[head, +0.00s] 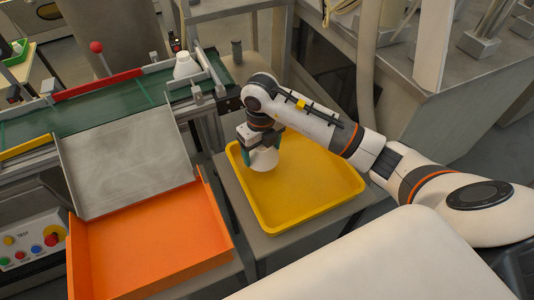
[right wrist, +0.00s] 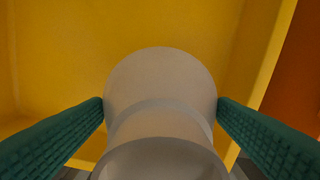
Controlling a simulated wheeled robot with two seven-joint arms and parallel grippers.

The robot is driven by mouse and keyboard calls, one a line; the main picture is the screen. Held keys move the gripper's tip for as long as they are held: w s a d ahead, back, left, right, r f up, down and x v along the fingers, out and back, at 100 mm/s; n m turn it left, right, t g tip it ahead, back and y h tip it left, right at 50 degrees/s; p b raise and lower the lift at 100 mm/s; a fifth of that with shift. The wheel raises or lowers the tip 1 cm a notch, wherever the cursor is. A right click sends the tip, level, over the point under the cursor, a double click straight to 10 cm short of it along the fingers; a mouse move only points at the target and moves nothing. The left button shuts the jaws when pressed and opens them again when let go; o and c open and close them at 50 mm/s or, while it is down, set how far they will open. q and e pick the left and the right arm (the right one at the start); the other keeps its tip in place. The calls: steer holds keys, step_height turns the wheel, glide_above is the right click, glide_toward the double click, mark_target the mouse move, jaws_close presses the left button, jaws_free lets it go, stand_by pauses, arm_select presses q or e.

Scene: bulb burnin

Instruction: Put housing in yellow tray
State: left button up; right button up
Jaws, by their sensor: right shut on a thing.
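A white housing (head: 264,160) is held in my right gripper (head: 264,154), low over the left back part of the yellow tray (head: 330,205). In the right wrist view the housing (right wrist: 160,85) sits between the two green fingers of the gripper (right wrist: 160,112), which touch it on both sides. The yellow tray floor (right wrist: 60,50) fills most of the background there. I cannot tell whether the housing touches the tray floor. No other thing shows in the tray. My left gripper is not in view.
An orange tray (head: 150,245) stands left of the yellow tray, below a grey metal chute (head: 125,160). Another white housing (head: 186,66) stands at the end of the green conveyor (head: 110,105). A button panel (head: 35,245) is at the lower left.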

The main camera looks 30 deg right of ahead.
mark_target(262, 159)
step_height(262, 159, down, 4)
steer(key=shift+r, duration=0.1)
steer(key=shift+f, duration=0.3)
arm_select(q)
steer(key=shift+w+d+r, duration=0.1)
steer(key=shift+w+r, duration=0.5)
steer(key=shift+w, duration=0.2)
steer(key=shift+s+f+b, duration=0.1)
steer(key=shift+b, duration=0.2)
arm_select(e)
steer(key=shift+f, duration=0.1)
steer(key=o, duration=1)
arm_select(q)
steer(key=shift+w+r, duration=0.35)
